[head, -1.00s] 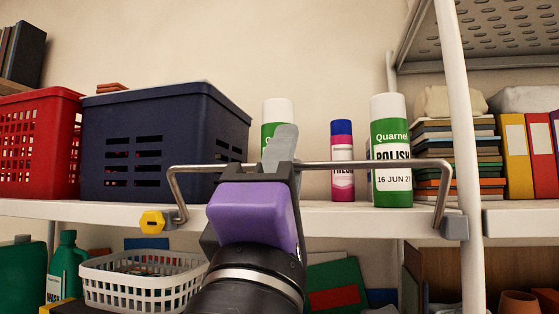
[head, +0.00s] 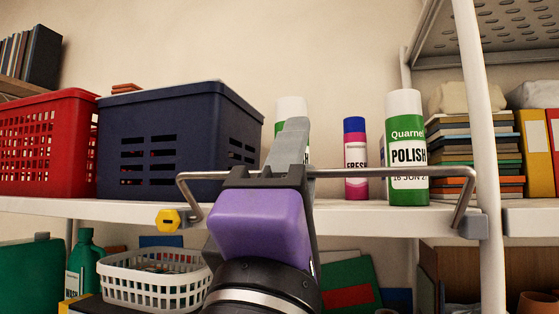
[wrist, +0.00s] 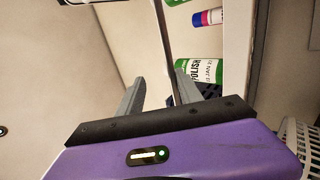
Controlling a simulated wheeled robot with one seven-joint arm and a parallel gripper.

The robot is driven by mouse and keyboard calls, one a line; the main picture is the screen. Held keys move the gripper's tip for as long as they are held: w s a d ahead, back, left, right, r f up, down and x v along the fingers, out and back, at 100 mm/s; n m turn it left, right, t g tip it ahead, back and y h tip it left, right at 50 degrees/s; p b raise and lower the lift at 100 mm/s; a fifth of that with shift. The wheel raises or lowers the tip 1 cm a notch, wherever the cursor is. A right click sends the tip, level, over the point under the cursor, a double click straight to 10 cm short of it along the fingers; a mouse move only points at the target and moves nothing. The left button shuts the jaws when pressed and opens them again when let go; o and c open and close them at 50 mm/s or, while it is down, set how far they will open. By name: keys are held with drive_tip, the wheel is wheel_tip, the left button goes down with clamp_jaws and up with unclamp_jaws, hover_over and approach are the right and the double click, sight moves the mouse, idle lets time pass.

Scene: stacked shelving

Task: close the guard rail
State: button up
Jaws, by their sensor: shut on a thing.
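The guard rail (head: 390,173) is a thin metal bar with bent ends, in front of the middle shelf. Its legs run down to a grey bracket (head: 472,224) at the right and a mount with a yellow latch (head: 168,220) at the left of the shelf edge. The bar stands above the shelf edge, across the lower part of the cans. My gripper (head: 287,150), with a purple body, is shut on the bar left of its middle. In the wrist view the rail (wrist: 162,35) runs between the fingers (wrist: 158,90); the exact contact is partly hidden.
Behind the rail on the shelf (head: 350,222) stand a navy basket (head: 175,145), a red basket (head: 45,150), a pink can (head: 355,160) and two green polish cans (head: 407,140). A white post (head: 482,150) rises at the right. A white basket (head: 155,283) sits below.

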drive_tip(key=b+v, duration=0.2)
drive_tip(key=v, duration=0.5)
drive_tip(key=shift+s+b, duration=0.3)
drive_tip(key=shift+b, duration=0.05)
drive_tip(key=shift+a+f, duration=0.1)
drive_tip(key=shift+f, duration=0.05)
